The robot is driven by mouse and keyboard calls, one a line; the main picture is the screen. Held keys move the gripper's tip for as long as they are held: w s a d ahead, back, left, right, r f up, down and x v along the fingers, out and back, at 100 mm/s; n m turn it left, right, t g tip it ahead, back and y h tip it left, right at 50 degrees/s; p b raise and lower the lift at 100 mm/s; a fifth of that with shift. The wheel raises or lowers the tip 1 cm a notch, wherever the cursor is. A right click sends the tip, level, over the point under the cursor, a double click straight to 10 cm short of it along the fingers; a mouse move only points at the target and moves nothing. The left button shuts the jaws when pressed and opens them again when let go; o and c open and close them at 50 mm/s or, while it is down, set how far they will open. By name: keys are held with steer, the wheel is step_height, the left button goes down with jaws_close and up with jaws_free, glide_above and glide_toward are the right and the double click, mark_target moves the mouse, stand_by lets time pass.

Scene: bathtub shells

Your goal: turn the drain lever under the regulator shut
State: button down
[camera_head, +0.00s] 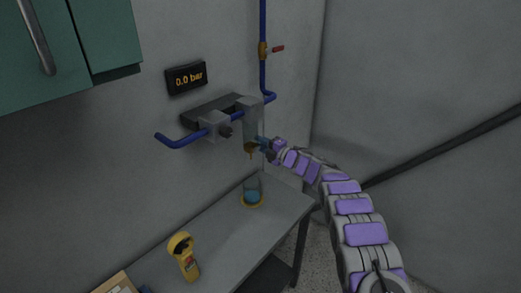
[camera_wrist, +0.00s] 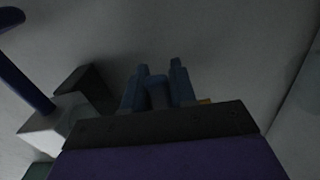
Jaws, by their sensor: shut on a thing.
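The regulator assembly (camera_head: 215,124) is mounted on the wall along a blue pipe, with a dark knob below its grey block. A pale, see-through bowl (camera_head: 253,122) hangs at its right end, with a small brass drain (camera_head: 250,148) underneath. My gripper (camera_head: 264,147) reaches in from the right, at the drain. Its blue fingers (camera_wrist: 156,86) show in the wrist view, close together, shut on the drain lever. The lever is mostly hidden by the fingers, so its angle cannot be told. A bit of brass (camera_wrist: 204,101) shows beside the right finger.
A wall display (camera_head: 187,78) reads 0.0 bar. A valve with a red handle (camera_head: 277,49) sits on the vertical blue pipe. Below, a cup with blue liquid (camera_head: 253,190) and a yellow handheld meter (camera_head: 184,257) stand on the grey table (camera_head: 222,235). A green cabinet (camera_head: 105,35) hangs upper left.

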steer(key=shift+f+n, duration=0.1)
steer(key=shift+n, duration=0.3)
steer(key=c, duration=1.3)
jaws_free()
steer(key=o, duration=0.3)
steer(key=p+v, duration=0.2)
steer(key=v, duration=1.5)
steer(key=shift+d, duration=0.2)
steer(key=shift+s, duration=0.15)
